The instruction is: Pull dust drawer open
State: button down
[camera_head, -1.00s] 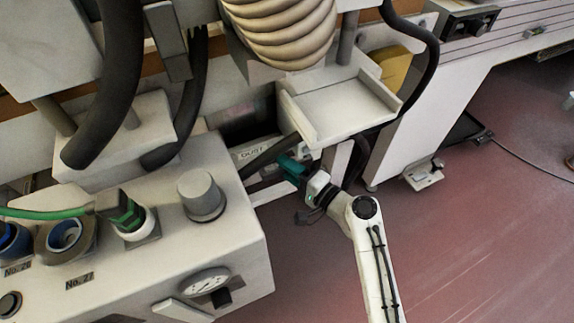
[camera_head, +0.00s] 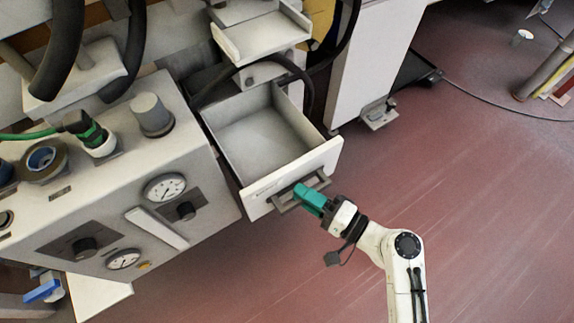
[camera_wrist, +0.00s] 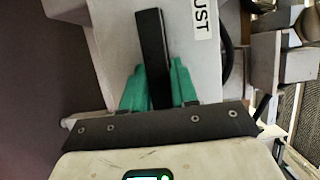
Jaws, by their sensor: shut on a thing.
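The dust drawer (camera_head: 292,176) is a pale grey, empty box standing well out from the cabinet in the head view. Its front carries a dark bar handle (camera_head: 290,207). My gripper (camera_head: 308,195) has teal fingers and is shut on this handle. In the wrist view the teal fingers (camera_wrist: 160,88) lie on both sides of the dark handle (camera_wrist: 152,50). A label (camera_wrist: 203,18) reading "UST" shows on the drawer front, its first letter cut off. The handle's gripped part is partly hidden by the fingers.
A grey control box (camera_head: 120,200) with gauges and knobs stands close left of the drawer. A pale tray (camera_head: 262,38) and a black hose (camera_head: 285,65) are above and behind it.

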jog(key=s+d, duration=0.2)
jog(key=s, duration=0.1)
jog(key=s+d, duration=0.1)
jog(key=s, duration=0.1)
jog(key=shift+d+f, duration=0.1)
jog(key=shift+d, duration=0.05)
jog(key=c, duration=1)
grip_release()
jog(key=shift+o, duration=0.2)
jog(key=shift+w, duration=0.1)
jog(key=p+v, duration=0.1)
jog(key=v, duration=0.9)
jog(key=shift+s+d, duration=0.25)
jog(key=shift+d, duration=0.05)
jog(key=shift+f, duration=0.1)
